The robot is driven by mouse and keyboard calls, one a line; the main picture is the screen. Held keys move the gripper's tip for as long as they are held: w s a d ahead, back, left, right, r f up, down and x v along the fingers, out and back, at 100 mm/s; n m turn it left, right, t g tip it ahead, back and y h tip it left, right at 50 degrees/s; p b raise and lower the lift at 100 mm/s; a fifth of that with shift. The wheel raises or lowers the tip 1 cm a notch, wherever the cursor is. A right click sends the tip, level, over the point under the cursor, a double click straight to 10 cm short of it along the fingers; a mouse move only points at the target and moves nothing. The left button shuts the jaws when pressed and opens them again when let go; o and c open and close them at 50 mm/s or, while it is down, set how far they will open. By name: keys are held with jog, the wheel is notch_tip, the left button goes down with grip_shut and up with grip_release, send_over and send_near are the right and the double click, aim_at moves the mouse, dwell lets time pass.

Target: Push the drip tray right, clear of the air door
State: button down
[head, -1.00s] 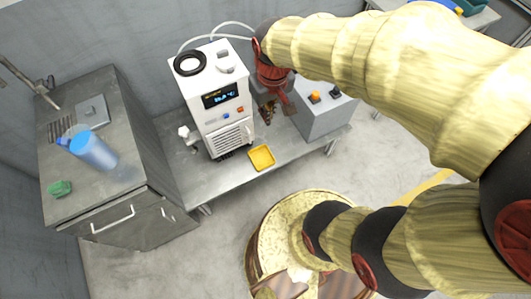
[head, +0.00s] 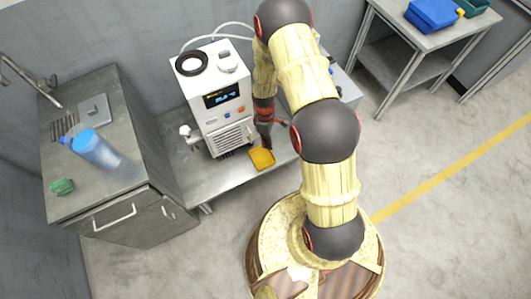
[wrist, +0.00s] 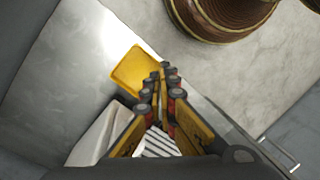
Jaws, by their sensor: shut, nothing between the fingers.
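The yellow drip tray (head: 262,159) lies flat on the steel bench, in front of the white chiller unit (head: 207,75). The slatted air door (head: 232,138) is low on the unit's front, just behind and left of the tray. My gripper (head: 265,143) is shut and empty, low at the tray's back edge. In the wrist view the tray (wrist: 132,72) lies just left of my fingertips (wrist: 161,74). I cannot tell whether they touch it. Pale slats (wrist: 158,145) show between the fingers. My arm hides part of the bench behind the tray.
The steel bench (head: 205,180) has bare room left of the tray. A grey box (head: 345,88) stands at the right, partly behind my arm. A steel cabinet (head: 125,195) with a blue bottle (head: 95,150) and a green item (head: 62,187) stands at the left.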

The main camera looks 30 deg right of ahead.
aim_at(284, 147)
jog(key=w+f+n+b, duration=0.1)
jog(key=f+n, duration=0.2)
jog(key=f, duration=0.4)
jog(key=w+d+f+n+t+b, duration=0.1)
jog(key=w+f+n, duration=0.1)
jog(key=f, duration=0.5)
jog(key=w+f+n+t+b, duration=0.1)
jog(key=w+f+n, duration=0.1)
jog(key=f, duration=0.5)
jog(key=shift+w+d+f+n, duration=0.25)
jog(key=shift+d+f+n, duration=0.1)
jog(key=shift+n, duration=0.55)
jog(key=d+b, duration=0.2)
jog(key=d, duration=0.9)
jog(key=shift+d, duration=0.2)
